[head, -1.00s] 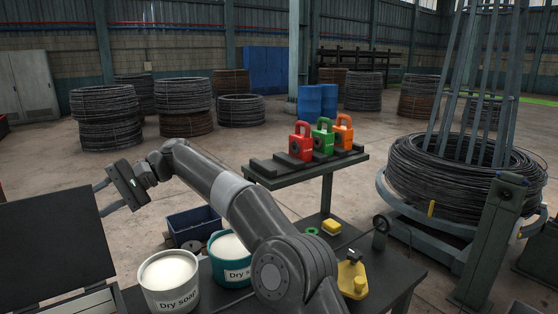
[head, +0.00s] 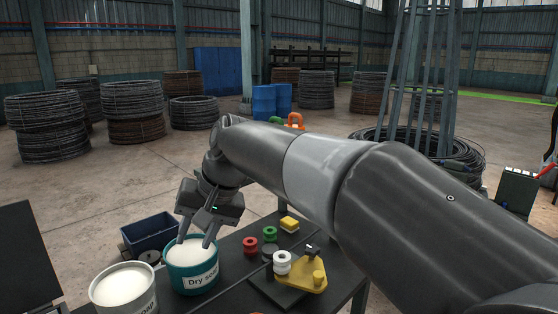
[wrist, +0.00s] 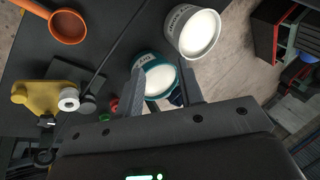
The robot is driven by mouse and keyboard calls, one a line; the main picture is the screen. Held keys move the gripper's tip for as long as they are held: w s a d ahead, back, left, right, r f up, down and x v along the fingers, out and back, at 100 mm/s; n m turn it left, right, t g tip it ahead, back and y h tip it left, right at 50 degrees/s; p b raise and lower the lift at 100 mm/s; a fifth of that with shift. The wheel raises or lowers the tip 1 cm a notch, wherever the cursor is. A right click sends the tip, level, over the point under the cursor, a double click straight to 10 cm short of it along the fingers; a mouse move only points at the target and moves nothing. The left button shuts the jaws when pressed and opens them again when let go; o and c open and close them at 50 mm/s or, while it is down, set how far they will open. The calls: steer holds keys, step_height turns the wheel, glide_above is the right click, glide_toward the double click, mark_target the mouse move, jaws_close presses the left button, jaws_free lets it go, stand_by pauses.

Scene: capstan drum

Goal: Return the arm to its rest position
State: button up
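My arm reaches in from the right of the head view and bends downward at its end. My gripper (head: 197,243) points down just above or in front of the teal dry soap tub (head: 193,283); I cannot tell the exact gap. Its two fingers are apart with nothing seen between them. In the wrist view the gripper (wrist: 162,82) is also open, its fingers seen against the teal tub (wrist: 157,80). A white tub (head: 123,291) of pale powder stands left of it.
The dark bench holds red (head: 250,246), green (head: 270,233) and white (head: 282,263) spools, a yellow fixture (head: 302,273) and a yellow block (head: 289,224). A blue bin (head: 150,234) sits behind the tubs. The wrist view shows an orange ladle (wrist: 68,25). Open floor lies beyond.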

steer(key=s+d+f+m+t+h, duration=0.1)
steer(key=s+d+f, duration=0.3)
steer(key=d, duration=0.6)
steer(key=s+d+f+m+t+h, duration=0.1)
steer(key=s+d, duration=0.4)
steer(key=d, duration=0.5)
steer(key=s+d+f+m+t+h, duration=0.1)
steer(key=s+d+f, duration=0.4)
steer(key=d, duration=0.5)
steer(key=shift+s+d+f+t+h, duration=0.35)
steer(key=shift+f+t+h, duration=0.55)
steer(key=shift+h, duration=0.2)
